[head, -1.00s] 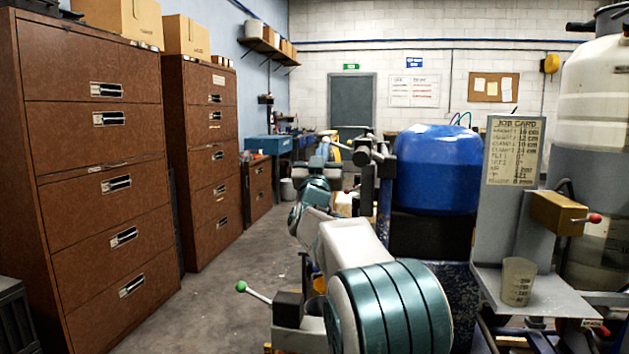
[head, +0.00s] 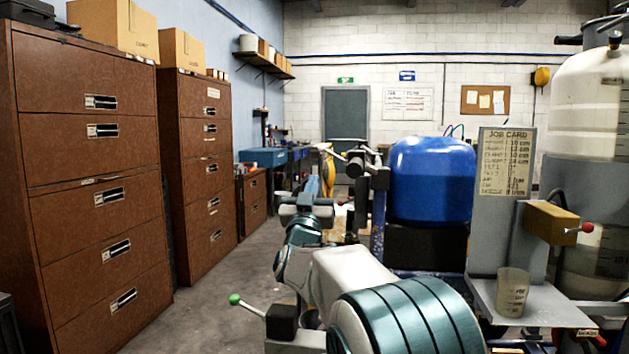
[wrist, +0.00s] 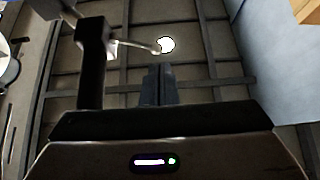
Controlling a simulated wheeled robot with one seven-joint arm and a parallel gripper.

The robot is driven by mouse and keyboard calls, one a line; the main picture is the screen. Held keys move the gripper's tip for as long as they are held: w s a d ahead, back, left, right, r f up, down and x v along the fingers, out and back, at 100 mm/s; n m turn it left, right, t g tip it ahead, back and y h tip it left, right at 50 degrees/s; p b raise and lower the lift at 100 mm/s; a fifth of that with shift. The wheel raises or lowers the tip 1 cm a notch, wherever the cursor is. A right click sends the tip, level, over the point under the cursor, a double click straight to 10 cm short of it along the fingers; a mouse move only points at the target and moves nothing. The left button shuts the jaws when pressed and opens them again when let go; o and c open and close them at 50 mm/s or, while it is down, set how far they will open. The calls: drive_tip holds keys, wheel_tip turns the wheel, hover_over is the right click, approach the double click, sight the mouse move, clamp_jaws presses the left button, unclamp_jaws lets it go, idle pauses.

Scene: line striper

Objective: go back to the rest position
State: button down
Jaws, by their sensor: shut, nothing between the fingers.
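My arm reaches forward in the head view, with its white and teal links over the machine's left side. My gripper shows in the wrist view (wrist: 158,85), its two dark fingers together with nothing between them. In the head view the end of my arm is small and far off, and its fingers cannot be made out. In the wrist view the fingers point over a dark barred surface, close to a thin lever (wrist: 140,45) and a round white spot (wrist: 167,45).
Brown drawer cabinets (head: 95,150) line the left. A blue tank (head: 432,178), a job card (head: 504,162) and a cup (head: 512,292) on a grey shelf stand to the right. A green-knobbed lever (head: 235,299) is left of my arm. The floor (head: 215,300) between is clear.

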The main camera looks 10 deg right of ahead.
idle(0.4)
drive_tip(key=s+a+f+n+g+y+p, duration=0.1)
drive_tip(key=s+f+g+y+p, duration=0.2)
drive_tip(key=s, duration=1)
drive_tip(key=s+f+n+g+y+p, duration=0.2)
drive_tip(key=s+f+g+y+p, duration=0.1)
drive_tip(key=s+g+p, duration=0.7)
drive_tip(key=s+a+f+n+g+y+p, duration=0.1)
drive_tip(key=s+f+g+y+p, duration=0.2)
drive_tip(key=s+g+p, duration=0.4)
drive_tip(key=s+f+p, duration=0.1)
drive_tip(key=s+p, duration=0.3)
drive_tip(key=s, duration=0.5)
drive_tip(key=shift+a+f+y, duration=0.3)
drive_tip(key=shift+f+y, duration=0.05)
drive_tip(key=shift+y, duration=0.05)
